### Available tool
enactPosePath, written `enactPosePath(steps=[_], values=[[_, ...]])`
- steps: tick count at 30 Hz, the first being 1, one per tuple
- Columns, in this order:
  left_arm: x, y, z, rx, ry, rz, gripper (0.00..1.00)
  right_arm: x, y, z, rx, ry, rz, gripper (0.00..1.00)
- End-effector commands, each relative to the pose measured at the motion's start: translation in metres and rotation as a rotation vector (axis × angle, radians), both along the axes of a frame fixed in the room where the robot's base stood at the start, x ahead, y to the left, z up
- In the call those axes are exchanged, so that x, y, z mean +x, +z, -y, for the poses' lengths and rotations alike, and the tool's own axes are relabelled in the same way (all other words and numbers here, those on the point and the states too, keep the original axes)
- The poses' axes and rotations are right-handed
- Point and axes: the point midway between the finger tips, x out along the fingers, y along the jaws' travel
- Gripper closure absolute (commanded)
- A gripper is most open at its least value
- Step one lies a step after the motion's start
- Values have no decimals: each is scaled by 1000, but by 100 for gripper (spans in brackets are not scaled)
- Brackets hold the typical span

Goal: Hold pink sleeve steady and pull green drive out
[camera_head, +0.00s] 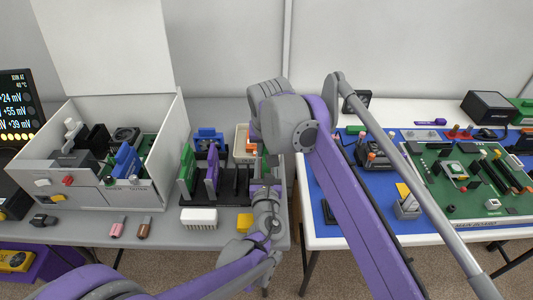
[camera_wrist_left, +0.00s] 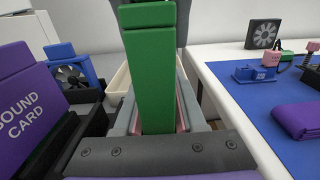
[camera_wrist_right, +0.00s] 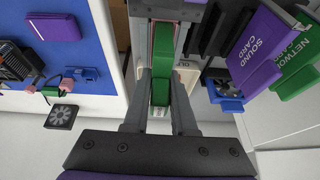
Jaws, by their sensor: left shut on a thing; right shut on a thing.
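The green drive (camera_wrist_left: 150,80) stands in front of my left gripper (camera_wrist_left: 156,122). Thin pink edges of the pink sleeve (camera_wrist_left: 183,115) show beside it between the left fingers, which are shut on the sleeve. In the right wrist view the green drive (camera_wrist_right: 161,60) lies between the fingers of my right gripper (camera_wrist_right: 161,98), which are shut on it. A sliver of the pink sleeve (camera_wrist_right: 151,40) shows along the drive there. In the head view the right hand and arm hide most of both things. How far the drive sits inside the sleeve is hard to tell.
A black rack with a purple sound card (camera_head: 212,165) and a green network card (camera_head: 187,168) stands just left. A cream bin (camera_head: 241,140) is close behind. An open white PC case (camera_head: 80,190) is at left. A blue mat (camera_head: 330,230) covers part of the right table, past a gap.

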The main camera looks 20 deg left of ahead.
Motion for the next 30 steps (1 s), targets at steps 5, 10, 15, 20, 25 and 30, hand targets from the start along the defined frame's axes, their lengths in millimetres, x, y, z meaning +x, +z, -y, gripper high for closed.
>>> enactPosePath(steps=[5, 10, 15, 20, 25, 30], values=[[0, 0, 0, 0, 0, 0, 100, 0, 11, 0, 0, 0, 1, 100], [0, 0, 0, 0, 0, 0, 100, 0, 22, 0, 0, 0, 1, 100], [0, 0, 0, 0, 0, 0, 100, 0, 32, 0, 1, 0, 2, 100], [0, 0, 0, 0, 0, 0, 100, 0, 41, 0, 0, 0, 1, 100], [0, 0, 0, 0, 0, 0, 100, 0, 52, 0, 0, 0, 1, 100], [0, 0, 0, 0, 0, 0, 100, 0, 62, 0, 0, 0, 1, 100]])
